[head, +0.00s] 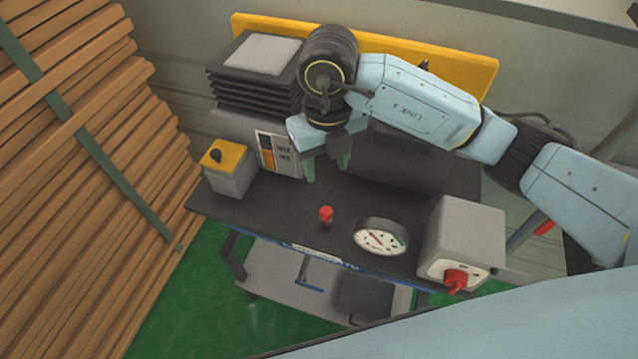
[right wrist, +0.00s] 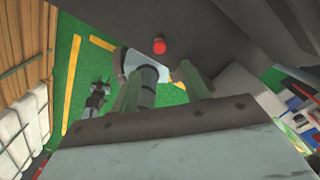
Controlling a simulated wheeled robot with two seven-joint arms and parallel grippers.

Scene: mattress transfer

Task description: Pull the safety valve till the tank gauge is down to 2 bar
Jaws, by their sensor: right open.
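The safety valve with its red knob (head: 326,213) stands upright on the dark bench top, near its front edge. The red knob also shows in the right wrist view (right wrist: 159,46), beyond the fingertips. The round tank gauge (head: 381,237) lies to the right of the valve, its white face up. Its reading is too small to tell. My right gripper (head: 327,172) is open and empty, with green fingers pointing down, behind and above the valve and apart from it. In the right wrist view its two fingers (right wrist: 161,88) stand apart. My left gripper is not in the head view.
A grey box with a red rotary switch (head: 456,280) stands right of the gauge. A yellow-topped box with a black button (head: 225,167) is at the bench's left end. Stacked black trays (head: 257,75) are at the back left. Wooden slats (head: 85,170) stand to the left.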

